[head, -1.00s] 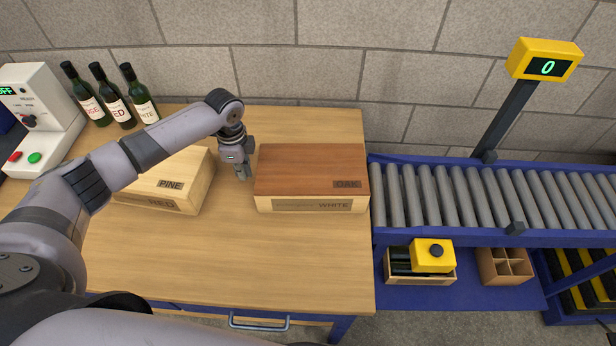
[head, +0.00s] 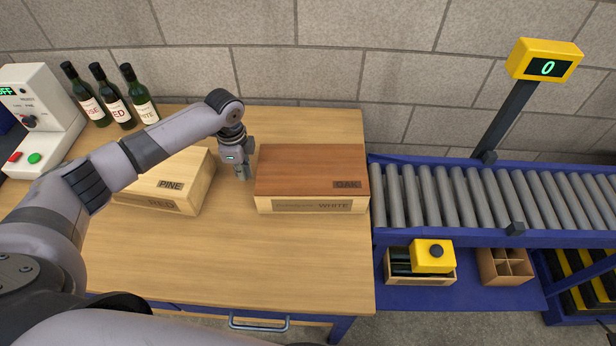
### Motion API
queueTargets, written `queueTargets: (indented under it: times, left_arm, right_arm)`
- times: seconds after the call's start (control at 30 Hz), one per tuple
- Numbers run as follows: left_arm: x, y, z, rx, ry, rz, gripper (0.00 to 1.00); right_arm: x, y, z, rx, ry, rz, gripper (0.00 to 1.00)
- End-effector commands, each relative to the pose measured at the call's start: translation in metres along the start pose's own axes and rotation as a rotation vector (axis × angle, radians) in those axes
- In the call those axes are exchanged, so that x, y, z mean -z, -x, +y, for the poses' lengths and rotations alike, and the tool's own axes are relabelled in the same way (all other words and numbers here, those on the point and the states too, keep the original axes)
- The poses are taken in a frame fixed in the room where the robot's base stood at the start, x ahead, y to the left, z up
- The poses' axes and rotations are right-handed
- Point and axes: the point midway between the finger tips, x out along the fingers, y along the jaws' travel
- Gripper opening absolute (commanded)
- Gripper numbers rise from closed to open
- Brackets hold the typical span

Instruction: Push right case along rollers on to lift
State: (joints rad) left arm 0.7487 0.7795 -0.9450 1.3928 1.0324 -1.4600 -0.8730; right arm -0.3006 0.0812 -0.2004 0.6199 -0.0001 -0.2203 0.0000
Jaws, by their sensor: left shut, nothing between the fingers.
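The right case (head: 310,178) is a wooden box with a dark brown lid marked OAK and a pale side marked WHITE. It sits at the table's right edge, beside the near end of the grey rollers (head: 440,196). My left gripper (head: 245,174) is shut and empty, pointing down just left of this case; I cannot tell whether it touches. The other case (head: 185,172), marked PINE and RED, lies to its left, partly behind my arm. The lift is not clearly in view; yellow-black striped parts (head: 590,275) show at the far right. My right gripper is not in view.
Several things stand around: bottles (head: 118,105) at the back left, a white control box (head: 40,120) with red and green buttons, and a yellow display (head: 545,62) reading 0 above the rollers. Crates (head: 505,267) sit on a blue shelf below. The rollers are clear.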

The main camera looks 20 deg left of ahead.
Motion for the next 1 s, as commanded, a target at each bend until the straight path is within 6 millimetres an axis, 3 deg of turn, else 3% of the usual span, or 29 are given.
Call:
queueTargets:
  times: [0.8,1.0]
  left_arm:
    - [0.057,0.001,0.001,-0.001,-0.004,0.006,0.00]
    - [0.062,0.000,0.001,0.000,-0.003,0.004,0.00]
  right_arm:
    - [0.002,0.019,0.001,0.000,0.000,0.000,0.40]
    - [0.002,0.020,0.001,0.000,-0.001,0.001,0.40]
